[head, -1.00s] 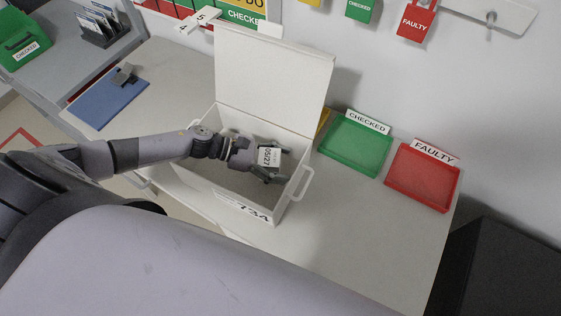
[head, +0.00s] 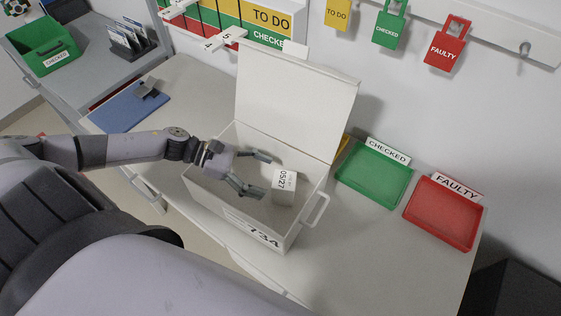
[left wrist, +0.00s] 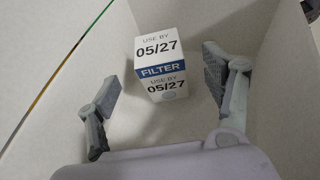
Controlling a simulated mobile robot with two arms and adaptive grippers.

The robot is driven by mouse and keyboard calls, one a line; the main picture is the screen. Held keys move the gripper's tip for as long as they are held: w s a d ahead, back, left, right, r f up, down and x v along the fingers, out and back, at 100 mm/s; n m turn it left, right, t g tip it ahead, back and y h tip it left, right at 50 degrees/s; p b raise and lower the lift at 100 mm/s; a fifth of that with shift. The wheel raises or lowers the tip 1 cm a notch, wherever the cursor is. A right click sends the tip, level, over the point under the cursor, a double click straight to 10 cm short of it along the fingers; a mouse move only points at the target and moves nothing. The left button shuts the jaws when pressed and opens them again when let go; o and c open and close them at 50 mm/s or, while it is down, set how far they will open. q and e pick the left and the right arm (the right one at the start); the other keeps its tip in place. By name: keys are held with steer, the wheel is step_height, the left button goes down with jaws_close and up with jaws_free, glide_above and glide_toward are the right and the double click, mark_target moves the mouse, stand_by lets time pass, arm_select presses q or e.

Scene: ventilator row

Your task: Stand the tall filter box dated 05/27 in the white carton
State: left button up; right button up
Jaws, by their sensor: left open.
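The filter box dated 05/27 (head: 284,186) stands upright inside the white carton (head: 309,225), towards its right end. In the left wrist view the box (left wrist: 162,68) shows its white top, a blue FILTER band and the date on two faces. My left gripper (head: 257,173) reaches into the carton from the left. Its fingers are spread, and the left wrist view shows the gripper (left wrist: 160,92) open, with the box between and beyond the fingertips, apart from both. The carton's lid (head: 295,95) is open at the back. My right gripper is not in view.
A green CHECKED tray (head: 374,176) and a red FAULTY tray (head: 444,213) lie right of the carton. A blue clipboard (head: 127,107) lies to the left. Coloured tags hang on the wall. Bare table (head: 365,245) shows at the front right.

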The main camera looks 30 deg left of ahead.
arm_select(q)
steer(key=shift+v, duration=1.15)
steer(key=shift+c, duration=0.5)
